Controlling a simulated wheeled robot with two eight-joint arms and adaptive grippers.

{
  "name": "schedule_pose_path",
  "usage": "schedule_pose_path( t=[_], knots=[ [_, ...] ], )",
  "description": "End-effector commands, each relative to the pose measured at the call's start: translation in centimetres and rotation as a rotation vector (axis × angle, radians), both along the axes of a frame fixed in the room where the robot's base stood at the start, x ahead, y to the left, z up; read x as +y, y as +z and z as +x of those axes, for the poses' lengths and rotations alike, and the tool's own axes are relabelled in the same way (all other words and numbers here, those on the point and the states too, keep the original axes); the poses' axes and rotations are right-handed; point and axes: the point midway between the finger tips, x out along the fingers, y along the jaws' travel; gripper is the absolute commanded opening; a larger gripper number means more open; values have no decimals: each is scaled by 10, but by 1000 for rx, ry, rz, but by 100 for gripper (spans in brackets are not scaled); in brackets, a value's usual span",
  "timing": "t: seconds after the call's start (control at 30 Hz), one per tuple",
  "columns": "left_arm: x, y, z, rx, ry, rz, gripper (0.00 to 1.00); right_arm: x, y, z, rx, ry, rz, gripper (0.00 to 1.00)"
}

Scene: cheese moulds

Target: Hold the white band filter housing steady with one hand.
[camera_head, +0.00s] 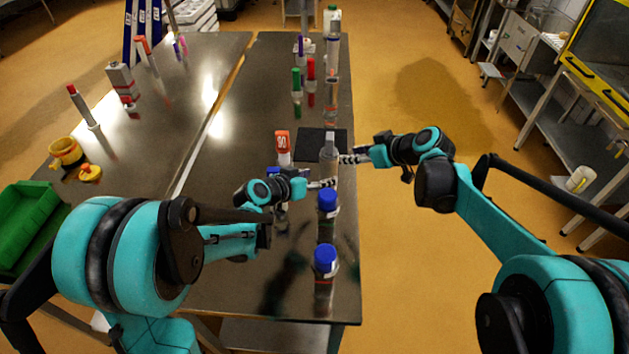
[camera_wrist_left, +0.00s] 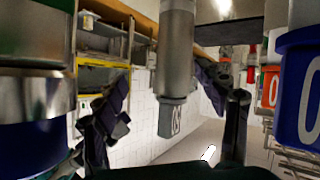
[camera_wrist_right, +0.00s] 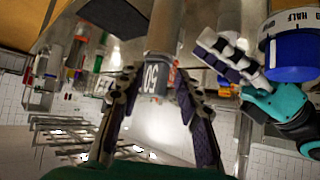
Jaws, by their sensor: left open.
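A grey cylindrical housing (camera_head: 329,148) stands upright near the table's right edge in the head view; I take it as the white band filter housing. It shows in the left wrist view (camera_wrist_left: 175,55) with a grey cap marked with digits, and in the right wrist view (camera_wrist_right: 164,30). My right gripper (camera_head: 347,158) reaches it from the right, its fingers (camera_wrist_right: 157,78) closed in around its capped end. My left gripper (camera_head: 322,184) is open, in front of and left of it; its fingers (camera_wrist_left: 168,95) stand apart on either side of the housing in that view, clear of it.
Two blue-capped housings (camera_head: 328,199) (camera_head: 325,258) stand nearer me along the table's right edge. An orange-labelled piece (camera_head: 282,142) is just left of the grey housing. Red- and green-topped pieces (camera_head: 310,69) (camera_head: 296,78) stand farther back.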

Motion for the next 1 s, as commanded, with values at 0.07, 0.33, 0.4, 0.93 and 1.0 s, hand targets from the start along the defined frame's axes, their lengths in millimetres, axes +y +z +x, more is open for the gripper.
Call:
schedule_pose_path(
  t=[0.07,0.33,0.4,0.93,1.0],
  knots=[
    [4,-15,11,-74,-30,48,72,0,0,0,0,0,0,34],
    [8,-40,24,-215,-88,152,72,0,0,0,0,0,0,34],
    [6,-43,27,-224,-93,159,72,0,0,0,0,0,0,34],
    [-30,-68,77,-224,-92,159,72,0,0,0,0,0,0,34],
    [-31,-69,78,-224,-92,159,72,0,0,0,0,0,0,34]
  ],
)
